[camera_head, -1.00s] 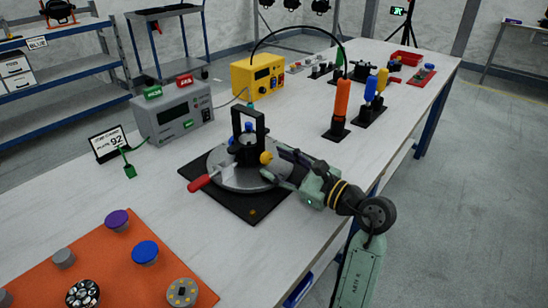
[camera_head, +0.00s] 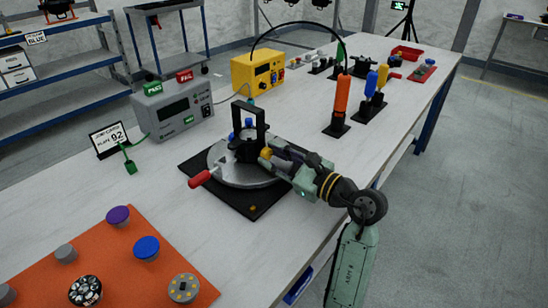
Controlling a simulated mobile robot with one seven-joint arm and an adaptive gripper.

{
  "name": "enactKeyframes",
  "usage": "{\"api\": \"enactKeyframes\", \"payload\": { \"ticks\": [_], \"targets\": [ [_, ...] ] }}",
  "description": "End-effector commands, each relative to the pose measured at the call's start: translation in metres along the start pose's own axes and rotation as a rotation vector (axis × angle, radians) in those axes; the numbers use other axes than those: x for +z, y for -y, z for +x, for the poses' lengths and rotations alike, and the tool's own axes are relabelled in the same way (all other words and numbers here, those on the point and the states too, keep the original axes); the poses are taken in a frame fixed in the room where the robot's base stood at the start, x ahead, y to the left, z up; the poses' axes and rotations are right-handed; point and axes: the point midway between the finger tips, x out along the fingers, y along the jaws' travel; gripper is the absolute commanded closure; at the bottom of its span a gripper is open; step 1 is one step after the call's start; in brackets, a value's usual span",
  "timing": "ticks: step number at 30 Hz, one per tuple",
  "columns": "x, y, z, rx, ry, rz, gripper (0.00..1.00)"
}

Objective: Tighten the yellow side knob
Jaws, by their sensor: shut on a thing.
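The yellow side knob (camera_head: 266,153) sticks out on the right side of a black upright yoke (camera_head: 262,122). The yoke holds a dark cylindrical can (camera_head: 245,148) on a round grey turntable (camera_head: 225,174) with a red handle (camera_head: 199,179). My gripper (camera_head: 272,157) reaches in from the right and is shut on the yellow knob. Its fingers hide the knob's right part. A blue knob (camera_head: 249,123) shows within the yoke.
A black base mat (camera_head: 250,204) lies under the turntable. A grey meter box (camera_head: 172,109) and a yellow box (camera_head: 257,73) stand behind. Orange (camera_head: 342,95) and blue tools stand to the right. An orange mat (camera_head: 122,258) with several pucks lies front left.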

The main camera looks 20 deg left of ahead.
Motion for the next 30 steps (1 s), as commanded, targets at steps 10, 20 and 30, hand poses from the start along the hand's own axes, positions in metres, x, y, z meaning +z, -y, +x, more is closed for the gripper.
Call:
{"api": "enactKeyframes", "payload": {
  "ticks": [10, 20, 30],
  "targets": [
    [0.0017, 0.0007, -0.0002, 0.0, 0.0, 0.04, 1.0],
    [0.0003, 0.0001, -0.0001, 0.0, -0.001, 0.278, 1.0],
    [-0.0002, -0.0002, -0.0002, 0.0, -0.001, 0.277, 0.68]
  ]
}}
